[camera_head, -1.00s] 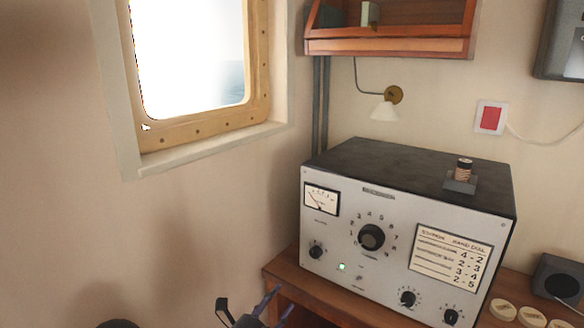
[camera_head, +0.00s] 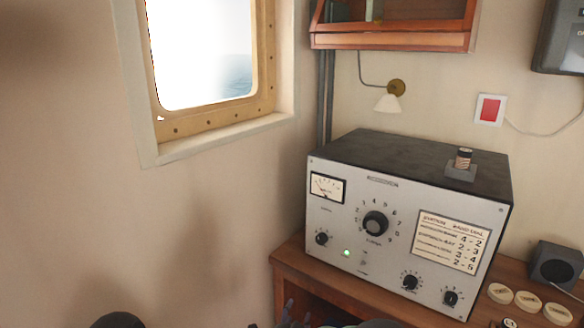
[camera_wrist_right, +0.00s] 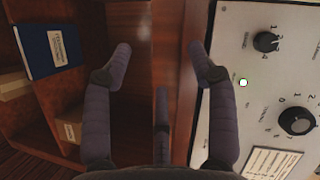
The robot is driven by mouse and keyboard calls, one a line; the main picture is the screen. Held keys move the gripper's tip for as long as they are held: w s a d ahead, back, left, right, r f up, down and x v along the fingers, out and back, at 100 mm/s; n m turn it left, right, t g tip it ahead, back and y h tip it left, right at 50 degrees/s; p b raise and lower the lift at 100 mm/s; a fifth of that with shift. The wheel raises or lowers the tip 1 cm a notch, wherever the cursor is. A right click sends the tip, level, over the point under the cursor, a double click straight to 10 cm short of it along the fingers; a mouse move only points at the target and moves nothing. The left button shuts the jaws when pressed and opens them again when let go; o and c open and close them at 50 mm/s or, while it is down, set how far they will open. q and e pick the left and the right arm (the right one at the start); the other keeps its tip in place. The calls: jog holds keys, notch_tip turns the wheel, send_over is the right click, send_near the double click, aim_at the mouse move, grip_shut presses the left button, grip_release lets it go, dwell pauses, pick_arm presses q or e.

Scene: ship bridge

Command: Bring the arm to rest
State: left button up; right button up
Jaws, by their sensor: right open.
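My right gripper (camera_head: 290,315) shows only in part at the bottom edge of the head view, low in front of the radio set (camera_head: 335,220). In the right wrist view its dark, padded fingers (camera_wrist_right: 160,50) are spread apart with nothing between them. The wooden desk's front edge (camera_wrist_right: 178,80) lies beyond them, with the radio's panel (camera_wrist_right: 228,60) to the right. I cannot tell whether any finger touches the desk. My left gripper is not in view.
The radio stands on the wooden desk (camera_head: 290,262), its green lamp lit. Several round tokens (camera_head: 528,300) and a dark speaker box (camera_head: 556,266) are at the right. An open shelf below holds a blue book (camera_wrist_right: 52,48). The wall left of the desk is bare under a window (camera_head: 205,60).

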jog(key=s+d+f+n+g+y, duration=0.1)
jog(key=s+d+f+n+g, duration=0.15)
jog(key=f, duration=0.35)
jog(key=s+d+f+n+g+y, duration=0.2)
jog(key=s+f, duration=0.1)
jog(key=f, duration=0.4)
jog(key=s+d+f+n+g+y, duration=0.1)
jog(key=s+d+f+n+g, duration=0.15)
jog(key=f, duration=0.35)
jog(key=s+d+f+n+g+y, duration=0.1)
jog(key=s+f+n+g+y, duration=0.1)
jog(key=s, duration=1)
jog(key=s+d+f+n+g+y, duration=0.1)
jog(key=s+f+n+g, duration=0.2)
jog(key=s, duration=1)
notch_tip(320, 180, down, 4)
jog(key=g, duration=0.2)
jog(key=shift+n+g+y, duration=0.4)
